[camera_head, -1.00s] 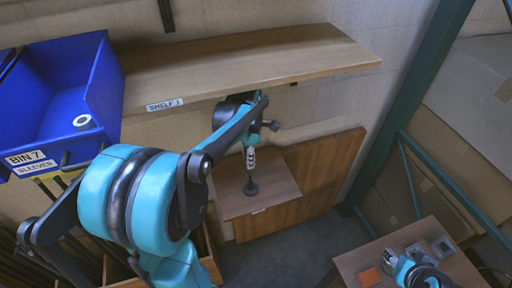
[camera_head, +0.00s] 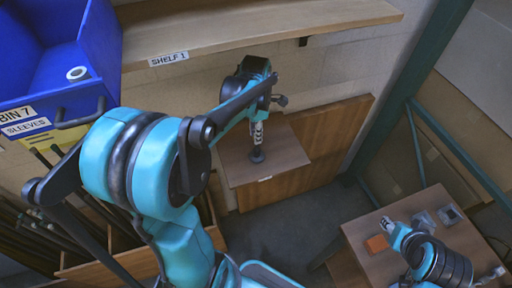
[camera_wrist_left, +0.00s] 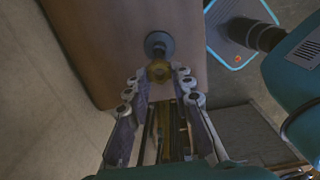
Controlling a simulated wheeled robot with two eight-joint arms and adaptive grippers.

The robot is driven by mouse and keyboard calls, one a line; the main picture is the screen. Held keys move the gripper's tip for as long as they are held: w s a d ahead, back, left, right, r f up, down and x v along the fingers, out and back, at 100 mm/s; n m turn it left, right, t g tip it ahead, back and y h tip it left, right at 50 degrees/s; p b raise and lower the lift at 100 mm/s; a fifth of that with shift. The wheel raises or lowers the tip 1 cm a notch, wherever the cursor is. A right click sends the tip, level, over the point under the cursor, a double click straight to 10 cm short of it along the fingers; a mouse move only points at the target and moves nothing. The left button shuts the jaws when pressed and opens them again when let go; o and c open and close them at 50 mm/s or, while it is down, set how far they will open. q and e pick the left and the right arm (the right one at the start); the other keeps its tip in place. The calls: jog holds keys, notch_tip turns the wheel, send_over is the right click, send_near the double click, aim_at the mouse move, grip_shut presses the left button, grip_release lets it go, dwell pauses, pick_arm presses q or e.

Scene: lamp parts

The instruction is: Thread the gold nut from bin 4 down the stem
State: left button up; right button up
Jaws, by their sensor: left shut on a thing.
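My left gripper (camera_head: 258,138) points down over a small dark round foot (camera_head: 257,156) on the wooden board below the shelf. In the left wrist view, the fingertips of my left gripper (camera_wrist_left: 159,78) are shut on the gold nut (camera_wrist_left: 158,71). The dark round foot (camera_wrist_left: 158,42) shows just beyond the nut. The stem is mostly hidden by the fingers and nut, so I cannot tell how far the nut is around it. My right gripper (camera_head: 389,224) is small beside an orange block, and its jaws are unclear.
Shelf 1 (camera_head: 250,32) runs above the wooden board (camera_head: 240,172). Blue bin 7 (camera_head: 95,75), labelled sleeves, stands at the left with a white ring (camera_head: 77,73) in it. A small table (camera_head: 375,262) at lower right holds an orange block (camera_head: 377,243) and grey pieces.

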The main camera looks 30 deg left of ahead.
dwell(0.5)
pick_arm(q)
jog(key=shift+f+b, duration=1.5)
jog(key=shift+f, duration=0.5)
jog(key=shift+f, duration=0.1)
jog(key=shift+f+b, duration=0.7)
jog(key=shift+f, duration=0.1)
grip_shut()
jog(key=shift+f, duration=0.2)
jog(key=shift+o, duration=1.9)
grip_release()
grip_shut()
